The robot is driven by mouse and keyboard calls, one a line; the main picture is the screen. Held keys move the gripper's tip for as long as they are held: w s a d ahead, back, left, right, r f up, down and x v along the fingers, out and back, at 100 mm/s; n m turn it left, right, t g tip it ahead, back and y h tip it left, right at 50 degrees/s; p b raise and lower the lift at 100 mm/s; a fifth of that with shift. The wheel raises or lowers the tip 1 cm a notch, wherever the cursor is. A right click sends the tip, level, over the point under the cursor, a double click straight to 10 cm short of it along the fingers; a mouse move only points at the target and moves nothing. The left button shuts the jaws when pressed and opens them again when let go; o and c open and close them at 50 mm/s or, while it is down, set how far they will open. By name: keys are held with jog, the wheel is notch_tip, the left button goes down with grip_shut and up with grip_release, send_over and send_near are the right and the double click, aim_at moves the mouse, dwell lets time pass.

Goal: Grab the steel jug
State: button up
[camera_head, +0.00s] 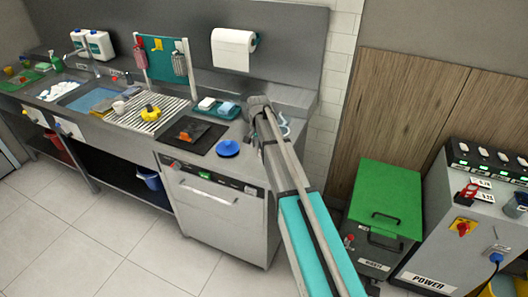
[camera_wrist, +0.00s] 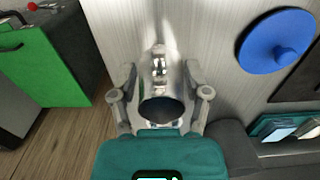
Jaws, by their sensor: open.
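The steel jug (camera_wrist: 176,76) stands on the counter in the wrist view, seen from above with its dark round mouth toward my gripper. My gripper (camera_wrist: 161,78) is open, with one finger on each side of the jug. I cannot tell whether either finger touches it. In the head view my gripper (camera_head: 262,104) is over the right end of the steel counter, and my arm hides most or all of the jug.
A blue lid (camera_head: 228,148) lies left of my gripper, beside a dark mat (camera_head: 193,135). A teal tray (camera_head: 222,112) with sponges is behind them. A green-topped bin (camera_head: 384,190) stands right of the counter, with wall paneling behind it.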

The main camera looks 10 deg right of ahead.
aim_at(259, 150)
jog(key=shift+f+b, duration=1.4)
jog(key=shift+f, duration=0.3)
grip_shut()
